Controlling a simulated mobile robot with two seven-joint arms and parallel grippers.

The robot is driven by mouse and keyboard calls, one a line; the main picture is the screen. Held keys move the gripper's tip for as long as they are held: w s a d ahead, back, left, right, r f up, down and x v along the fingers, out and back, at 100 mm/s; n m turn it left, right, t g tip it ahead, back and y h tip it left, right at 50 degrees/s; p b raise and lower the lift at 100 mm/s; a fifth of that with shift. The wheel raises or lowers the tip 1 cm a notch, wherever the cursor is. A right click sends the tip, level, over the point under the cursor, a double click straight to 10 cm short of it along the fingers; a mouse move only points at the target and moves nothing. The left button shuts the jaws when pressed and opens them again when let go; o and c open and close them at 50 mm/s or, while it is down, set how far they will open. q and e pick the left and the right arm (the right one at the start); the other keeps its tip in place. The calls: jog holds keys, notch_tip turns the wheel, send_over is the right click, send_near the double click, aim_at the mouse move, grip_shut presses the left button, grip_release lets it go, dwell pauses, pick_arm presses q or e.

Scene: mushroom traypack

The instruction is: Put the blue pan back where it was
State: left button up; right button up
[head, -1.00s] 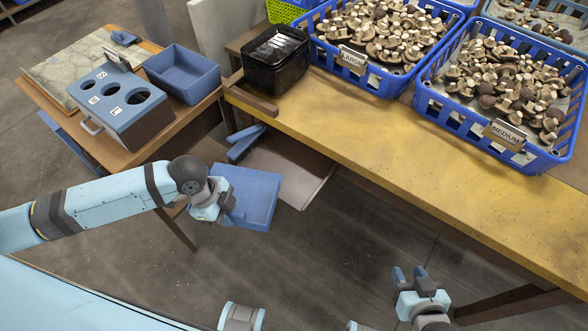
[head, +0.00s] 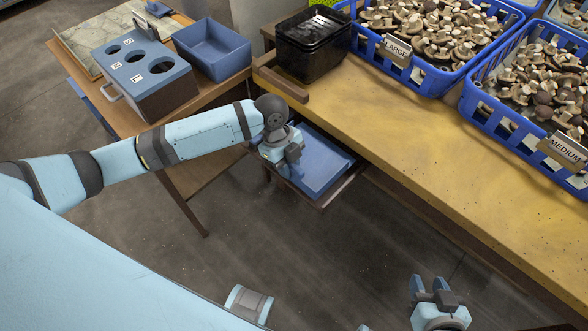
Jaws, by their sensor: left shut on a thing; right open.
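The blue pan (head: 325,164) is at the left end of the yellow-topped table, over the low shelf (head: 338,188) beneath the tabletop. Its far side is close to or under the table's front edge. I cannot tell whether it rests on the shelf or is just above it. My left gripper (head: 292,163) is shut on the pan's left side and hides part of it. My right gripper (head: 432,288) is open and empty over the floor at the lower right, apart from the table.
A smaller table on the left holds a blue bin (head: 212,52) and a box with round holes (head: 138,78). Black trays (head: 312,48) and blue crates of mushrooms (head: 455,72) stand on the yellow tabletop (head: 400,120). The tabletop's front strip is clear.

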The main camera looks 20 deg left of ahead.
pick_arm(q)
jog(key=shift+w+d, duration=0.3)
jog(key=shift+w, duration=0.65)
notch_tip(320, 180, down, 4)
jog(key=shift+r+b, duration=0.2)
jog(key=shift+b, duration=0.45)
pick_arm(e)
jog(key=shift+w+a+r, duration=0.1)
jog(key=shift+a, duration=0.05)
pick_arm(q)
jog(key=o, duration=0.8)
jog(key=shift+f, duration=0.1)
jog(key=shift+o, duration=0.2)
jog(key=p+v, duration=0.2)
jog(key=v, duration=1)
pick_arm(e)
jog(key=shift+d, duration=0.2)
